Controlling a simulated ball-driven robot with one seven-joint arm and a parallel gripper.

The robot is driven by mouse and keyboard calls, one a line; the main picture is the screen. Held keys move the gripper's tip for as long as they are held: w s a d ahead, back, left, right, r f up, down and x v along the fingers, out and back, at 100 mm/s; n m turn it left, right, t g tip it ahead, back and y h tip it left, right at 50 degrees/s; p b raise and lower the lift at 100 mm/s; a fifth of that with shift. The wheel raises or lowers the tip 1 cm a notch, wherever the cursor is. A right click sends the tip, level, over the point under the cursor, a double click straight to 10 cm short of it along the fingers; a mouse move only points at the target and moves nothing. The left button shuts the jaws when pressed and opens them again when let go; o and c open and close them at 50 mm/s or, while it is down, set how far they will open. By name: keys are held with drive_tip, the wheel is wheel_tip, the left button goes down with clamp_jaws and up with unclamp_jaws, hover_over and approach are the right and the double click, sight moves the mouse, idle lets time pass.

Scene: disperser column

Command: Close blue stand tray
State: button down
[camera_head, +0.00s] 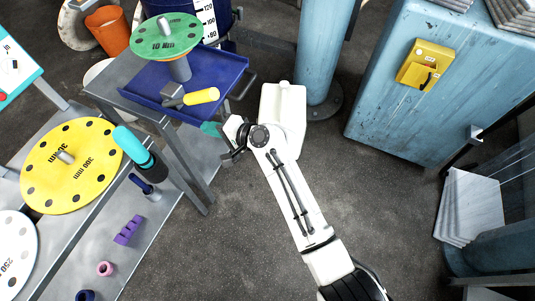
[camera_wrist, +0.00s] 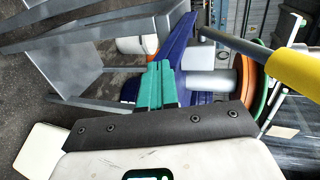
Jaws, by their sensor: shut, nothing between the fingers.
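The blue stand tray (camera_head: 226,70) is a shallow dark blue tray at the upper left of the head view, on a grey metal stand (camera_head: 118,80). A dark handle (camera_head: 246,88) sticks out at its right side. My gripper (camera_head: 211,129) is beside the tray's near right corner, with its teal fingers pointing toward the tray. In the wrist view the teal fingers (camera_wrist: 156,86) are shut together and empty, close to the blue tray's side (camera_wrist: 179,40). I cannot tell whether they touch it.
A yellow-handled tool (camera_head: 200,96) lies in the tray, and a green disc (camera_head: 166,38) stands above it. A grey table with a yellow disc (camera_head: 70,165) is at left. A blue column (camera_head: 325,50) and a blue cabinet (camera_head: 400,115) stand at right. Floor between is clear.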

sight(163, 110)
drive_tip(key=w+a+b, duration=0.1)
drive_tip(key=a+b, duration=0.1)
drive_tip(key=a, duration=0.2)
drive_tip(key=w+a+b, duration=0.2)
drive_tip(key=a+b, duration=0.1)
drive_tip(key=a, duration=0.1)
drive_tip(key=w+a+b, duration=0.1)
drive_tip(key=a+b, duration=0.1)
drive_tip(key=a, duration=0.2)
drive_tip(key=shift+w+f, duration=0.15)
drive_tip(key=shift+f, duration=0.05)
drive_tip(key=shift+w+a+r+b, duration=0.1)
drive_tip(key=shift+w+a+b, duration=0.1)
drive_tip(key=shift+a+b, duration=0.35)
drive_tip(key=shift+a+r, duration=0.1)
drive_tip(key=shift+r, duration=0.05)
drive_tip(key=shift+w+r, duration=0.1)
drive_tip(key=shift+r, duration=0.05)
